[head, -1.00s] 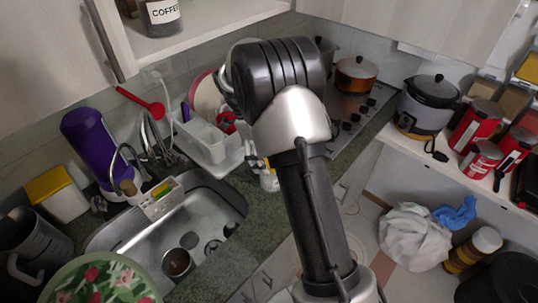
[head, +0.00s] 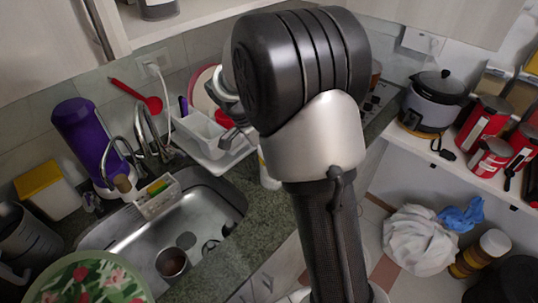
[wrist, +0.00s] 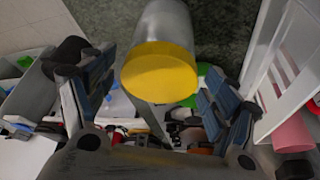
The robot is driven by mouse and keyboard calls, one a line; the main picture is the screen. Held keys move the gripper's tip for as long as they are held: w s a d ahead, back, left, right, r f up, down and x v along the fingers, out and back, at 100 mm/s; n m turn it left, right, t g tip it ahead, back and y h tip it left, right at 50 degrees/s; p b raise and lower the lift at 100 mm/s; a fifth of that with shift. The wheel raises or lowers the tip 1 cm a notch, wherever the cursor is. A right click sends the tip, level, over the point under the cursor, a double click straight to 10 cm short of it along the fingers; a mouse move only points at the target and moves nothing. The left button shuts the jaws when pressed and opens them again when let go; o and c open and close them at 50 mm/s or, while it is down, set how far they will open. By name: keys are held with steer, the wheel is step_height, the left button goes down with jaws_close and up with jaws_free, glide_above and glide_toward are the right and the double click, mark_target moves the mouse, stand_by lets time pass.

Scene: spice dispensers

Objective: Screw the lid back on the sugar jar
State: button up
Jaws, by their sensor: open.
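In the wrist view a grey, see-through cylinder (wrist: 162,22) with a flat yellow end (wrist: 160,72) shows against the dark counter. It looks like a jar, but I cannot tell whether it is the sugar jar or whether the yellow is a lid. My gripper (wrist: 152,92) is open, its fingers left and right of the yellow end and apart from it. In the head view my gripper (head: 232,132) is mostly hidden behind my arm. A pale jar (head: 267,174) shows partly there on the counter edge. I cannot make out a separate lid.
The sink (head: 205,210) lies left of the arm, with a dish rack (head: 205,140) behind it. A purple bottle (head: 85,140) stands by the tap. A rice cooker (head: 432,105) and red tins (head: 483,122) stand on the right shelf.

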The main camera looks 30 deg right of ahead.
steer(key=n, duration=0.1)
steer(key=n+t+b, duration=0.1)
steer(key=n, duration=0.1)
steer(key=n+t+b, duration=0.1)
steer(key=n, duration=0.1)
steer(key=shift+s+d, duration=0.1)
steer(key=shift+s, duration=0.2)
steer(key=n, duration=0.2)
steer(key=shift+s+d+r+n+t+y+p, duration=0.1)
steer(key=shift+s+n+t+y+p, duration=0.05)
steer(key=shift+n+t+y+p, duration=0.45)
steer(key=shift+n+t+p, duration=0.1)
steer(key=shift+n, duration=0.6)
steer(key=shift+c, duration=0.4)
steer(key=c, duration=0.9)
steer(key=shift+f+m+b, duration=0.25)
steer(key=shift+m+b, duration=0.25)
steer(key=shift+b, duration=0.35)
steer(key=m+b, duration=0.1)
steer(key=m+g+b, duration=0.1)
steer(key=shift+w+m+h, duration=0.25)
steer(key=shift+m+h, duration=0.15)
steer(key=m, duration=0.2)
steer(key=m+g, duration=0.1)
steer(key=m, duration=0.1)
steer(key=shift+w+a+g, duration=0.2)
steer(key=shift+g, duration=0.1)
steer(key=shift+m+g, duration=0.3)
steer(key=shift+m, duration=0.4)
